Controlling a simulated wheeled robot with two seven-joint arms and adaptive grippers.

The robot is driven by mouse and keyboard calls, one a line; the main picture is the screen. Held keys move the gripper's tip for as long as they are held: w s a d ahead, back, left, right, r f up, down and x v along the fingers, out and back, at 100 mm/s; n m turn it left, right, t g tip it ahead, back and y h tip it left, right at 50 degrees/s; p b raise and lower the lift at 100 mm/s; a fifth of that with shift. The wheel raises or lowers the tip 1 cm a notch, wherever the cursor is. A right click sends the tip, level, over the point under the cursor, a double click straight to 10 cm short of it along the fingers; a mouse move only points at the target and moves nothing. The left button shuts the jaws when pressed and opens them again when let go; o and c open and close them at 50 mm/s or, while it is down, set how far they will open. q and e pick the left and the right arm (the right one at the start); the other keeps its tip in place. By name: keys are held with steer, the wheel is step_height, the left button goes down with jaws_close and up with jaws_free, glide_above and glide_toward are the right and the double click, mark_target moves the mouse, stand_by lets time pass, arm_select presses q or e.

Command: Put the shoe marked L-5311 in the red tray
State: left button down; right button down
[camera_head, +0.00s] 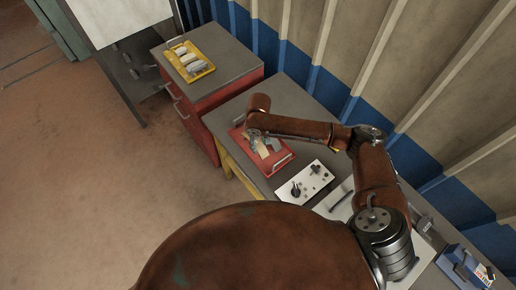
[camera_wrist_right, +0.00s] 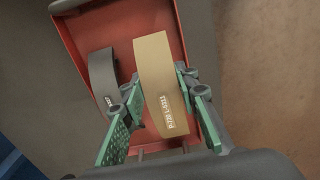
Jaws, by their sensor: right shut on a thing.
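The red tray (camera_head: 274,168) stands on the grey bench in the head view and fills the middle of the right wrist view (camera_wrist_right: 92,32). My right gripper (camera_wrist_right: 164,110) is shut on a tan curved shoe (camera_wrist_right: 158,72), with green-padded fingers on both sides of it. The shoe's small white label appears to read L-5311. The shoe is over or in the red tray; I cannot tell whether it touches the floor. A dark grey shoe (camera_wrist_right: 101,70) lies in the tray beside it, left in the wrist view. My left gripper is not in view.
A yellow tray (camera_head: 181,48) with several light shoes stands on the red cabinet (camera_head: 224,94) farther back. A white plate with dark parts (camera_head: 304,183) lies nearer on the bench. A blue box (camera_head: 464,266) stands at the lower right. A corrugated wall runs behind.

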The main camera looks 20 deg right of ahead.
mark_target(258, 143)
steer(key=shift+w+f, duration=0.4)
steer(key=shift+w, duration=0.05)
steer(key=shift+f, duration=1.45)
steer(key=c, duration=1.5)
jaws_free()
steer(key=shift+s+f, duration=0.1)
steer(key=shift+f, duration=0.05)
step_height(258, 143, up, 12)
steer(key=shift+r, duration=0.15)
